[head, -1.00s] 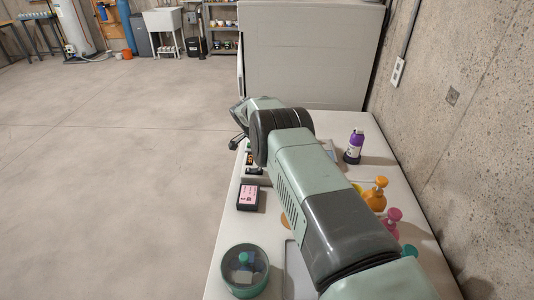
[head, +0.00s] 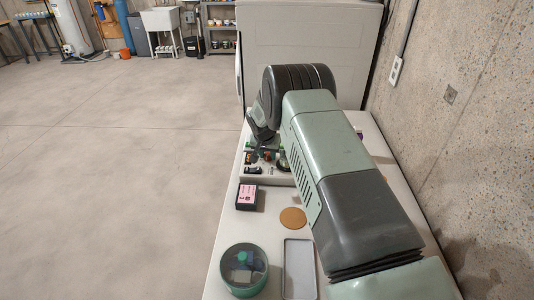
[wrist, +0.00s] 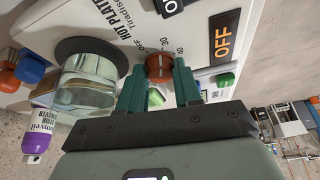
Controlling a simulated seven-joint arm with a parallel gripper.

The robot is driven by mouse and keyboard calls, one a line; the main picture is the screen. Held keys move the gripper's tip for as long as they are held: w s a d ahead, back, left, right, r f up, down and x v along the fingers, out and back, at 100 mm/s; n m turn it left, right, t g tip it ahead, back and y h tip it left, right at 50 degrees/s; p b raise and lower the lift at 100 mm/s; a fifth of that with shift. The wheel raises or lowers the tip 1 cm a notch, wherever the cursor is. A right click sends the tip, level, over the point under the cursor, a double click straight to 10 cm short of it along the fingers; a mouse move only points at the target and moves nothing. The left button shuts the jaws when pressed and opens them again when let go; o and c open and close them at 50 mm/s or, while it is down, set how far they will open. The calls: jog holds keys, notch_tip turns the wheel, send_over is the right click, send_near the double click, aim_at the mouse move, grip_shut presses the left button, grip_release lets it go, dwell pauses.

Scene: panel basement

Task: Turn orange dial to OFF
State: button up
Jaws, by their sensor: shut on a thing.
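In the wrist view the orange dial (wrist: 159,66) sits on the white hot plate panel (wrist: 95,22), with OFF and 30 printed around it. My gripper (wrist: 159,80) has its green fingers on either side of the dial and is shut on it. I cannot tell which mark the dial points at. In the head view my arm hides the dial and most of the panel.
In the wrist view a glass of clear liquid (wrist: 88,82) stands close to the left finger, and a green knob (wrist: 225,79) is to the right. In the head view a pink-labelled box (head: 247,196), orange disc (head: 292,218), round green-rimmed container (head: 243,270) and grey tray (head: 299,270) lie nearer.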

jog(key=shift+d+f+n, duration=0.1)
jog(key=shift+n, duration=0.5)
jog(key=shift+y, duration=0.3)
jog(key=o, duration=1)
jog(key=shift+o, duration=0.2)
jog(key=m+h, duration=0.1)
jog(key=m, duration=0.3)
jog(key=m+h, duration=0.1)
jog(key=m, duration=0.1)
jog(key=shift+w+a+g+h, duration=0.15)
jog(key=shift+a+g+h, duration=0.15)
jog(key=shift+a, duration=0.05)
jog(key=m, duration=0.2)
jog(key=m+g+h, duration=0.1)
jog(key=m, duration=0.2)
jog(key=shift+w+a+m+g, duration=0.1)
jog(key=shift+m+g, duration=0.2)
